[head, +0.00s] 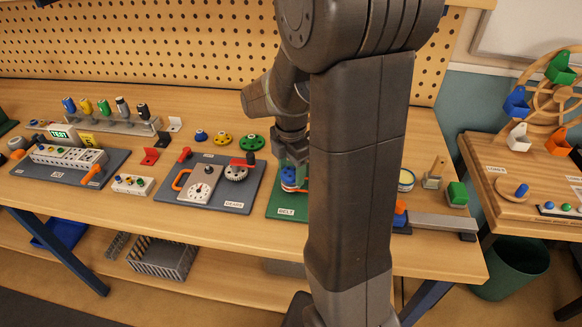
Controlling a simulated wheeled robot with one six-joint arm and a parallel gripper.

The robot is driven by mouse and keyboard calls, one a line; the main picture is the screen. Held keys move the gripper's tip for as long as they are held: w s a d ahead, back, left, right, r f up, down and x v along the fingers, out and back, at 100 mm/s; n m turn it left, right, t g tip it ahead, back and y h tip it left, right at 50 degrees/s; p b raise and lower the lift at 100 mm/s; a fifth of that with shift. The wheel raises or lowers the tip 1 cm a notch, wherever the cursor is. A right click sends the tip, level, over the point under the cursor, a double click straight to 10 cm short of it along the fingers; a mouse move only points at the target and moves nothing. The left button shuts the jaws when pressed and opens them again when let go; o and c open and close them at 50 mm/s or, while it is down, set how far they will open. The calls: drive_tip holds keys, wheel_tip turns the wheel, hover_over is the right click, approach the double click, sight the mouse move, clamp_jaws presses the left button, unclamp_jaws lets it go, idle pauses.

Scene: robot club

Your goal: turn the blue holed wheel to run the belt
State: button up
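The blue holed wheel (288,177) stands on the green board (275,204) labelled BELT, at the middle of the bench. An orange part shows low beside the wheel. My gripper (292,163) points down right at the top of the wheel. Its fingertips are small and overlap the wheel, so I cannot tell whether they touch it or how far apart they are. My arm hides the right part of the green board and most of the belt.
A grey GEARS board (240,208) lies just left, with a dial box and a red crank. A TEST board (62,172) is farther left. A tin (406,180) and a green block (457,194) stand right of my arm. Bare bench lies in front.

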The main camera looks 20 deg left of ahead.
drive_tip(key=c, duration=0.7)
drive_tip(key=shift+o, duration=0.4)
drive_tip(key=shift+m, duration=0.3)
drive_tip(key=m, duration=0.5)
drive_tip(key=shift+p, duration=0.3)
drive_tip(key=m, duration=0.6)
drive_tip(key=shift+m, duration=0.3)
drive_tip(key=m, duration=0.3)
drive_tip(key=shift+m+p, duration=0.3)
drive_tip(key=shift+m, duration=0.1)
drive_tip(key=m, duration=0.3)
drive_tip(key=shift+m, duration=0.3)
drive_tip(key=m, duration=0.6)
drive_tip(key=shift+m, duration=0.3)
